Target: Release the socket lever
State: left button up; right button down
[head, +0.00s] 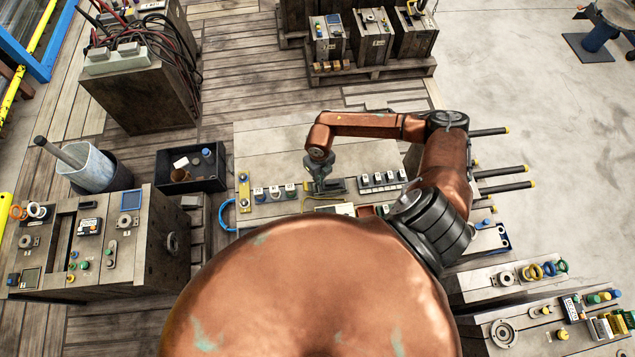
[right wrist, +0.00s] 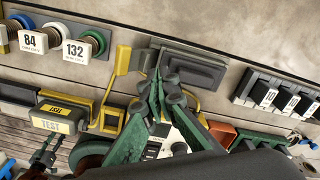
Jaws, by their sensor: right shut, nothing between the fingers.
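The socket (right wrist: 205,70) is a grey rectangular block on the pale panel in the right wrist view. It also shows in the head view (head: 336,186), partly behind my gripper. A yellow lever-like part (right wrist: 123,60) stands at the socket's left side, and another yellow piece shows below the socket; I cannot tell whether they join. My right gripper (right wrist: 157,78) has its green fingers closed together and empty, just in front of the socket's left end. In the head view the right gripper (head: 320,187) is over the panel's middle. Whether it touches the lever is unclear. My left gripper is not visible.
A row of dark switches (head: 382,181) stands right of the socket. A black bin (head: 190,170) is further left.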

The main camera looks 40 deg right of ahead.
notch_tip(320, 180, up, 6)
jog(key=p, duration=0.4)
jog(key=shift+r, duration=0.25)
dwell(0.5)
